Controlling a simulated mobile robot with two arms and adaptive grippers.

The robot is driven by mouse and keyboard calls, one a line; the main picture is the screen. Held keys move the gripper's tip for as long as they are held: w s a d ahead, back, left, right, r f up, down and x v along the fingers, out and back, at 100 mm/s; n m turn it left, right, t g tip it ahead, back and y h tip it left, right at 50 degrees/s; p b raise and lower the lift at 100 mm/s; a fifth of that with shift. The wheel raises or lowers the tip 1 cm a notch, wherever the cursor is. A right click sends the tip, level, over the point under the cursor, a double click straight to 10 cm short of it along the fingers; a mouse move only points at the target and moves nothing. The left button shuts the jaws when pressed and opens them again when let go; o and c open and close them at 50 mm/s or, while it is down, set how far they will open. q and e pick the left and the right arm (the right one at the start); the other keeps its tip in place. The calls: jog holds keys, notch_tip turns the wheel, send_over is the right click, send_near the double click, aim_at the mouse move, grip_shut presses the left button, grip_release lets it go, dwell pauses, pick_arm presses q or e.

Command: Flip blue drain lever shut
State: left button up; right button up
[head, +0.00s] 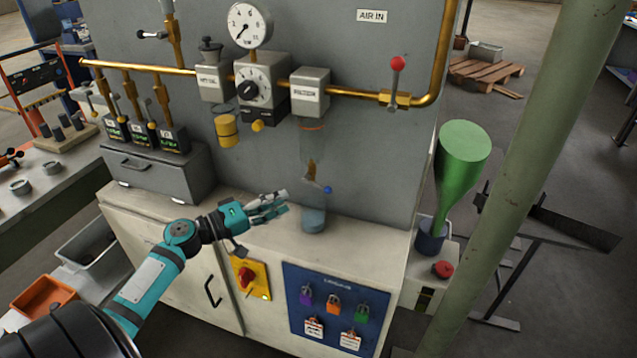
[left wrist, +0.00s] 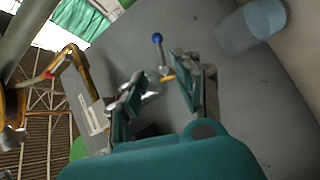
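The blue drain lever shows as a small blue ball (head: 327,189) below the clear filter bowl (head: 313,150) on the grey panel. In the left wrist view its blue ball knob (left wrist: 157,38) stands on a short metal stem beyond my fingertips, with a brass piece at its foot. My left gripper (head: 281,204) is to the left of the lever and slightly lower in the head view, apart from the knob. In the left wrist view the two fingers of this gripper (left wrist: 168,82) are spread with nothing held between them. My right gripper is not in view.
A translucent blue cup (head: 314,220) stands on the cabinet ledge below the bowl, close to my left gripper. Above are a brass pipe (head: 345,91), a gauge (head: 249,26) and a red-knobbed valve (head: 397,64). A green funnel-like vessel (head: 459,175) stands right of the panel.

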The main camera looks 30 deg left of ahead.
aim_at(319, 187)
pick_arm(q)
jog(key=shift+p+x, duration=1.05)
jog(key=shift+x, duration=4.55)
grip_shut()
